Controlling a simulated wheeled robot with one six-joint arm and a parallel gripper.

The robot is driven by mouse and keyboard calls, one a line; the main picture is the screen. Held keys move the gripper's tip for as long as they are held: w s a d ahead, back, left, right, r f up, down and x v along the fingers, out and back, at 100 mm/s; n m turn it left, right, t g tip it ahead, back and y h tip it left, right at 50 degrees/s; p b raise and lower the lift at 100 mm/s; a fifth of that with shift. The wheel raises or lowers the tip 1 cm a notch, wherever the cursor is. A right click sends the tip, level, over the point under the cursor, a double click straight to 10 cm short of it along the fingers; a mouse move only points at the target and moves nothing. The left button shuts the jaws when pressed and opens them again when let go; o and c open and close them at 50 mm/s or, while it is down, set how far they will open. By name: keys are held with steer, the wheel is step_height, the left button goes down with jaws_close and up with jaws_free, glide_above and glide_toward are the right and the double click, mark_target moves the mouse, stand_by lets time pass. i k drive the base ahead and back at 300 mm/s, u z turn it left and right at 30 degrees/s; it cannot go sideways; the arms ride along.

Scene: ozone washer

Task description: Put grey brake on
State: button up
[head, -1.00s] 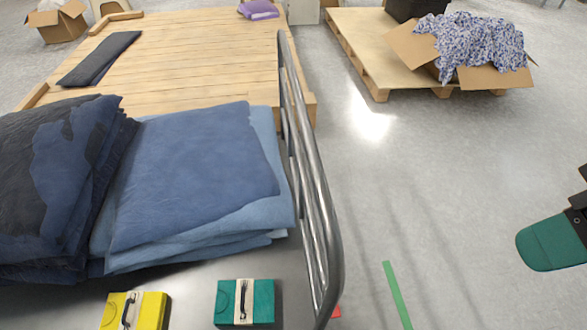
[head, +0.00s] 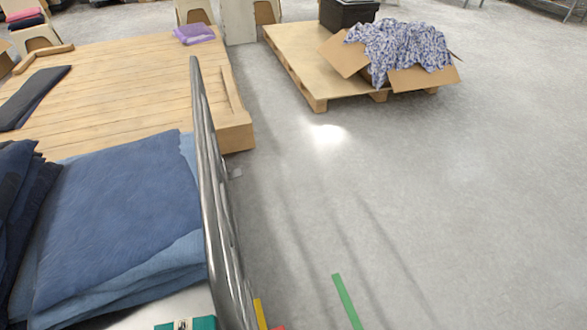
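A red piece (head: 280,327) shows at the bottom edge, beside the near end of the rail, mostly cut off. The cart's metal rail (head: 209,165) runs up the left half of the view. The cart's wheels are hidden. My gripper is not in view.
Folded blue denim (head: 120,220) lies on the cart, with a teal box (head: 190,324) at the bottom edge. A wooden platform (head: 130,85) stands beyond. A pallet (head: 300,70) holds an open carton with cloth. Green tape (head: 346,300) and yellow tape (head: 260,313) mark the floor. Floor right of the cart is clear.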

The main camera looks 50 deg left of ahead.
mark_target(235, 174)
steer(key=z, duration=0.1)
steer(key=i, duration=1.65)
steer(key=u, duration=2.55)
steer(key=i, duration=2)
steer(key=u, duration=0.5)
